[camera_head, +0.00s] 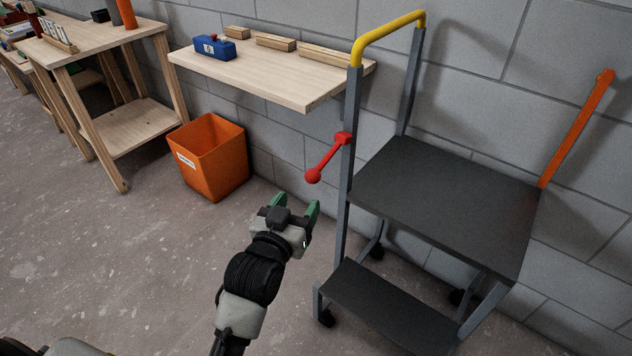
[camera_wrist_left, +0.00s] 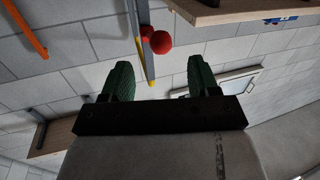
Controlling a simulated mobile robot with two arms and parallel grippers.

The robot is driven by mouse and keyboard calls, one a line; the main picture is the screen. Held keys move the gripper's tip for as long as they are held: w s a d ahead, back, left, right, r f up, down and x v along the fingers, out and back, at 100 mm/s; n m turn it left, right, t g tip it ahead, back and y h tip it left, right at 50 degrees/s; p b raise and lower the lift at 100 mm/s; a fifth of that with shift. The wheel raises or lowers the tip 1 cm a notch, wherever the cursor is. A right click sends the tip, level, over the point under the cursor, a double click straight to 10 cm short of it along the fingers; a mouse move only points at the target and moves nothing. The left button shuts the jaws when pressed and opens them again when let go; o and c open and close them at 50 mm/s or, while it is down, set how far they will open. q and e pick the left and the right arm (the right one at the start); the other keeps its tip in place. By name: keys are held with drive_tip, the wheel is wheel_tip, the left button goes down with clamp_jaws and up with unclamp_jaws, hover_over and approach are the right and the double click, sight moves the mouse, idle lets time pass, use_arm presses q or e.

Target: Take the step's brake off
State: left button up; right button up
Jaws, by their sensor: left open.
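The step (camera_head: 450,195) is a grey metal frame with dark treads, a yellow top rail (camera_head: 388,35) and black castors. A red lever (camera_head: 329,158) with a ball end sits on its near left post and slants down to the left. The red ball also shows in the left wrist view (camera_wrist_left: 160,43), ahead of the fingers. My left gripper (camera_head: 298,204) has green fingers. It is open and empty, apart from the lever, below and a little left of the ball. The fingers also show in the left wrist view (camera_wrist_left: 159,78). My right gripper is out of view.
An orange bin (camera_head: 209,160) stands on the floor left of the gripper. Behind it is a wall shelf (camera_head: 290,78) with a blue box (camera_head: 214,48) and wooden blocks. An orange bar (camera_head: 577,128) slants up at the step's right. Floor in front is clear.

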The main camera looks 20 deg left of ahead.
sight(316, 170)
use_arm(q)
drive_tip(key=w, duration=0.7)
drive_tip(key=w+r+b, duration=0.1)
drive_tip(key=w, duration=0.2)
drive_tip(key=shift+w+d, duration=0.2)
drive_tip(key=shift+d, duration=0.15)
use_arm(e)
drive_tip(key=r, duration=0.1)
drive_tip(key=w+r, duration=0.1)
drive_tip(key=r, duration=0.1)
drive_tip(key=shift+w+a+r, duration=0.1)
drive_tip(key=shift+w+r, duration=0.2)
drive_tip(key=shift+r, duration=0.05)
use_arm(q)
clamp_jaws()
